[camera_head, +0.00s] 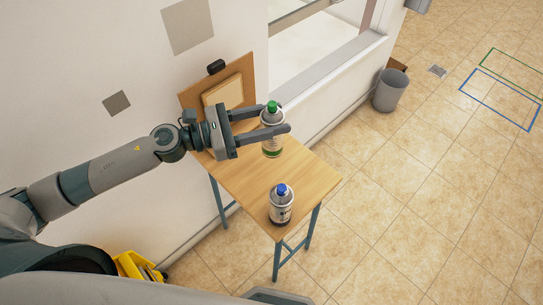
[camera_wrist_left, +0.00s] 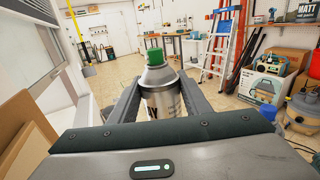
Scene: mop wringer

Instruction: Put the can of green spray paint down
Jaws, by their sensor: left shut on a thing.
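In the left wrist view the can (camera_wrist_left: 160,82) stands between the two dark fingers of the left gripper (camera_wrist_left: 158,100). My right gripper is in neither view.
A blue-capped spray can (camera_head: 281,207) stands at the table's near edge. A clipboard-like board (camera_head: 226,93) leans at the wall behind the table. A grey bin (camera_head: 389,91) stands on the tiled floor. The table's middle is clear.

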